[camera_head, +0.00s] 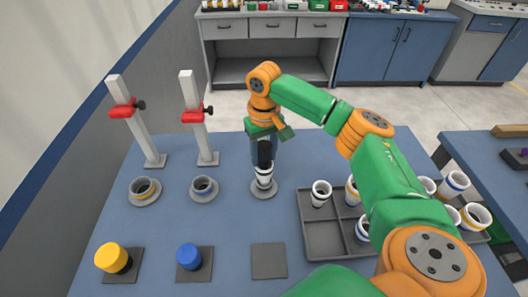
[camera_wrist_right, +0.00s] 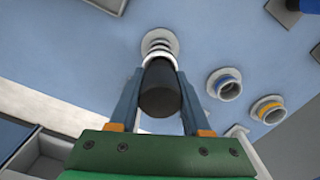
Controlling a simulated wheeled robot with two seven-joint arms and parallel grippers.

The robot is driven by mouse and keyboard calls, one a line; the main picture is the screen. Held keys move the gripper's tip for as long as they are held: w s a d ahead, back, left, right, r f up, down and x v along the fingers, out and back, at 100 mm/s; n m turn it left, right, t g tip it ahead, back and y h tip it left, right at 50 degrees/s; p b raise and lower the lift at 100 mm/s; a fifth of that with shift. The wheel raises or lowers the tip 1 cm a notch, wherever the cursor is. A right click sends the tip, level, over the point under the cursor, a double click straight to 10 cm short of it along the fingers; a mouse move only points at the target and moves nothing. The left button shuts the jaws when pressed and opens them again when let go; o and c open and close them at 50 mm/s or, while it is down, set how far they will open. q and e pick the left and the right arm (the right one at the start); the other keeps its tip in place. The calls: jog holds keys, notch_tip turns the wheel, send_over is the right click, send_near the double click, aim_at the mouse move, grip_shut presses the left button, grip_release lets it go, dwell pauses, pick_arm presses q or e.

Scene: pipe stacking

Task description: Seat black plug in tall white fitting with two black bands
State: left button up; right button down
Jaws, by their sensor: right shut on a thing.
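My right gripper (camera_head: 264,157) points down over the blue table and is shut on the black plug (camera_head: 265,152). The plug also shows between the two fingers in the right wrist view (camera_wrist_right: 160,92). The white fitting with dark bands (camera_head: 264,177) stands upright directly below the plug, on a round grey base (camera_head: 263,192). In the right wrist view the fitting (camera_wrist_right: 158,48) lies just beyond the plug, which hides part of it. The plug lines up with the fitting and looks at or very near its mouth; I cannot tell whether it is inside. My left gripper is not in view.
Two round grey sockets, one yellow-ringed (camera_head: 145,191) and one blue-ringed (camera_head: 203,189), stand left. A yellow plug (camera_head: 112,257) and a blue plug (camera_head: 188,256) sit on pads beside an empty pad (camera_head: 268,261). A grey tray (camera_head: 322,240) of white fittings is right. Two posts (camera_head: 197,120) stand behind.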

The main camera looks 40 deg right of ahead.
aim_at(264, 145)
jog(key=shift+f, duration=0.35)
jog(key=shift+c, duration=1.4)
grip_release()
notch_tip(264, 145, up, 7)
jog(key=shift+r+b, duration=0.1)
jog(key=shift+b, duration=0.2)
